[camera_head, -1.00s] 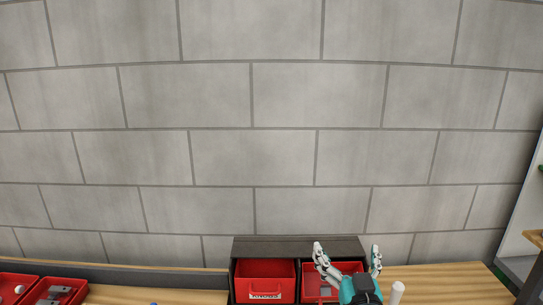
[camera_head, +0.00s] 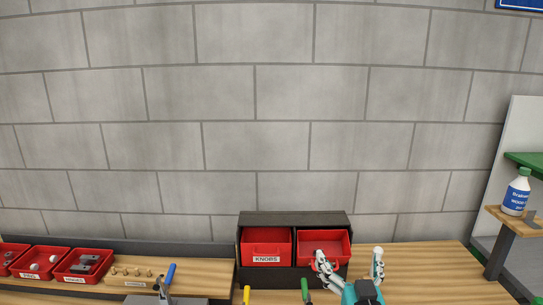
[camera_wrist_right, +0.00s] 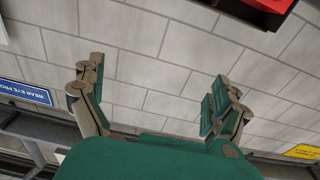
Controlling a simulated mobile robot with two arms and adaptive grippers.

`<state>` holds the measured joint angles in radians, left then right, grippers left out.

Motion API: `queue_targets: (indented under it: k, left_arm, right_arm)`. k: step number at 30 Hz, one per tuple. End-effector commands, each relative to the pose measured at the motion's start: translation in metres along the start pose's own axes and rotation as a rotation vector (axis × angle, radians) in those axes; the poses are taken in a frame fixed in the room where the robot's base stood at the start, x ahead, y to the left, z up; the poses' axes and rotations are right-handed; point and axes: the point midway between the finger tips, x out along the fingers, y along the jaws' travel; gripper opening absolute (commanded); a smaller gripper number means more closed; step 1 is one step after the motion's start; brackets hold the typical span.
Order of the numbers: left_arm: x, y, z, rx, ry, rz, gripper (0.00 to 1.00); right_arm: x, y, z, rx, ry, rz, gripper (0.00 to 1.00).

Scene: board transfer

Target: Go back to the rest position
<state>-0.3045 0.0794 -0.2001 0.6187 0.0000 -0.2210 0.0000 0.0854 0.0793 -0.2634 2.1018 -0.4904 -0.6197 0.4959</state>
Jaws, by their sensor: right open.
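My right gripper (camera_head: 350,266) is at the bottom of the head view, in front of the right red bin (camera_head: 323,245) of a dark bin rack. Its fingers are spread apart with nothing between them. In the right wrist view the same gripper (camera_wrist_right: 152,95) shows wide open and empty, with the block wall behind it. My left gripper does not show in either view.
The dark rack (camera_head: 295,219) also holds a red bin (camera_head: 266,247) labelled KNOBS. More red bins (camera_head: 84,263) stand on the bench at left. A bottle (camera_head: 515,192) stands on a wooden shelf at right. Bare bench (camera_head: 430,260) lies right of the rack.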

Motion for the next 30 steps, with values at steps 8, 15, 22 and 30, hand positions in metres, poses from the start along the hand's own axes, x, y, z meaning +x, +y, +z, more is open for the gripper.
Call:
queue_targets:
  k: [8, 15, 22, 30]
  left_arm:
    - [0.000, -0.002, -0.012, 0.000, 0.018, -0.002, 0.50]
    - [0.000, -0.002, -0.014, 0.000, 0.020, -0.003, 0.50]
    - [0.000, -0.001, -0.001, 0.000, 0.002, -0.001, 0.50]
    - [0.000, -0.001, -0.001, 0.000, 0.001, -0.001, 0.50]
  right_arm:
    - [-0.027, 0.015, 0.049, -0.008, -0.176, 0.035, 1.00]
    - [-0.078, 0.032, 0.112, -0.029, -0.434, 0.057, 1.00]
    - [-0.172, 0.043, 0.184, -0.071, -0.802, 0.026, 1.00]
    - [-0.273, 0.045, 0.223, -0.116, -1.136, -0.066, 1.00]
